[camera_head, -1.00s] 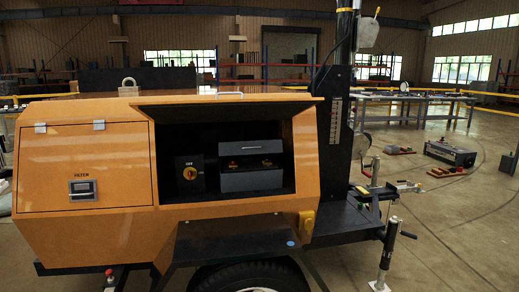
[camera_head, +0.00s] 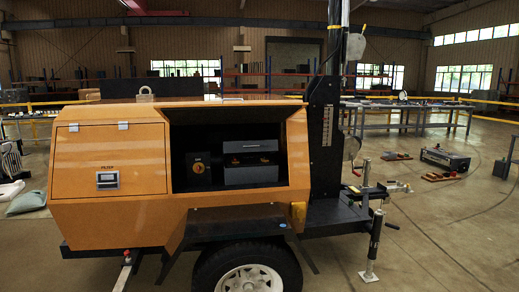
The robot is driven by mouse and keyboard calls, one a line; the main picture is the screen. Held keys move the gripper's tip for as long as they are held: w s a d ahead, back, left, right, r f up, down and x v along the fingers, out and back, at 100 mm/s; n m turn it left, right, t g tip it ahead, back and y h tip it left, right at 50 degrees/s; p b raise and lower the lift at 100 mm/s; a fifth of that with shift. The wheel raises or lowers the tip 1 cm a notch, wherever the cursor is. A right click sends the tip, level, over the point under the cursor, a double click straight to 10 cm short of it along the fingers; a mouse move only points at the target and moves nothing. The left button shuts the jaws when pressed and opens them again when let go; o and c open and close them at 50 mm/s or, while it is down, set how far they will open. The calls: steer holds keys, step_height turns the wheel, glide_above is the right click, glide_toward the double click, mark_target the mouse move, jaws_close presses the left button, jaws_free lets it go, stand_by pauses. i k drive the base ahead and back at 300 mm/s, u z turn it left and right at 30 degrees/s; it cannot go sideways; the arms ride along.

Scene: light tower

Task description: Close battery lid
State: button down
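The orange light tower trailer (camera_head: 110,225) fills the left and middle of the head view. Its battery compartment is open, with a dark interior. The battery lid (camera_head: 235,104) appears raised along the top of the opening and is seen nearly edge-on; a small light handle shows at its edge. Inside are a grey battery box (camera_head: 252,175) with a black and orange middle, and a dark switch box (camera_head: 198,170) with a yellow and red knob. My gripper is not in view, so its state is hidden.
A closed filter door (camera_head: 110,150) is left of the compartment. Below are a black fender (camera_head: 235,222) and wheel (camera_head: 250,280). The black mast (camera_head: 325,130) and jack stand (camera_head: 373,245) are to the right.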

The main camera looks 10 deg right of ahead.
mark_target(271, 145)
steer(key=z, duration=0.3)
steer(key=k, duration=0.4)
steer(key=u, duration=1.05)
steer(key=i, duration=0.95)
steer(key=u, duration=0.05)
